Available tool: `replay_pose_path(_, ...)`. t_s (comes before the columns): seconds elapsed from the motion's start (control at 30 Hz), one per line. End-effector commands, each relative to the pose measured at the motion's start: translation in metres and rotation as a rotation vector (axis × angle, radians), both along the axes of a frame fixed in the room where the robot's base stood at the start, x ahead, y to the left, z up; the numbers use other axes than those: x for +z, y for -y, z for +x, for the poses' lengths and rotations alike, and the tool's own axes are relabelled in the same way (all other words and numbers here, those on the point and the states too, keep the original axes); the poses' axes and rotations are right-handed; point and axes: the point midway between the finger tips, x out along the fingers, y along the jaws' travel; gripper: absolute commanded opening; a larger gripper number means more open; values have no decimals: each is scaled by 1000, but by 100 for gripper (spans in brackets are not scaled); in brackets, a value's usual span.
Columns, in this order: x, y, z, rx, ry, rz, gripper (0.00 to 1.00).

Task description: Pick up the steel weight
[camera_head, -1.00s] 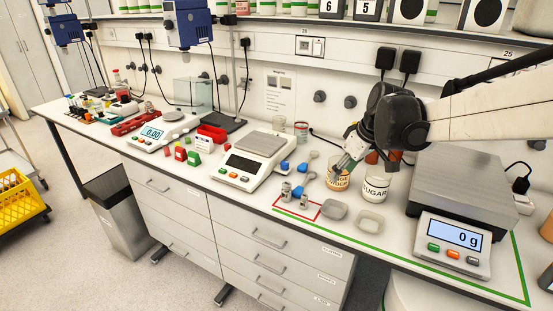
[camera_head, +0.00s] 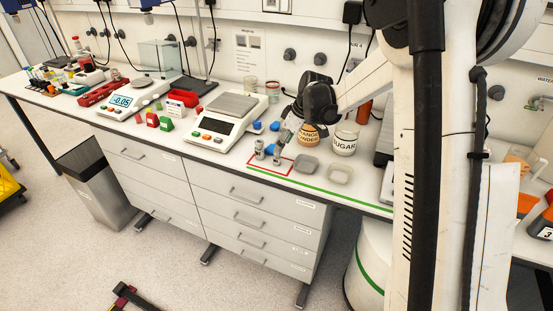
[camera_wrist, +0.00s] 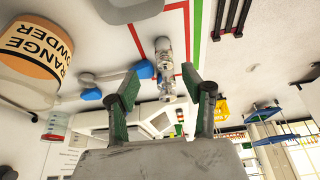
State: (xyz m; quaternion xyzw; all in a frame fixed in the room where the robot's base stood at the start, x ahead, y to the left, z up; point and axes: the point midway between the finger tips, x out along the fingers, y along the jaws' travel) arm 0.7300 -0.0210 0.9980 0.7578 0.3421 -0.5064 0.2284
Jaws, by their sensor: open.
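Two small steel weights stand by the red outline on the bench, one at the left (camera_head: 260,149) and one at the right (camera_head: 277,156). In the wrist view a shiny steel weight (camera_wrist: 163,52) lies ahead between my fingers, with a second steel piece overlapping it below in the picture. My gripper (camera_head: 281,144) hangs just above and beside the right weight in the head view. In the wrist view my gripper (camera_wrist: 162,80) has its two green-and-dark fingers spread wide. I cannot tell whether a finger touches a weight.
The orange powder jar (camera_head: 308,138) and sugar jar (camera_head: 345,142) stand close behind my gripper. Grey dishes (camera_head: 306,164) (camera_head: 340,175) lie to the right. Blue-handled scoops (camera_wrist: 145,70) lie beside the weights. A balance (camera_head: 215,132) stands at left. The green line (camera_head: 340,198) marks the bench front.

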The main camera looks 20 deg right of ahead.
Motion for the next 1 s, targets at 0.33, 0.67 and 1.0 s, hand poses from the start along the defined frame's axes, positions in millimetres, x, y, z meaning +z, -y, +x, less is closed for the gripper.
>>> replay_pose_path(0.33, -25, -9, 4, 0, 0, 0, 44)
replay_pose_path(0.67, -61, -20, 8, 0, 1, -1, 44)
replay_pose_path(1.0, -63, -21, 9, -1, 0, 0, 38)
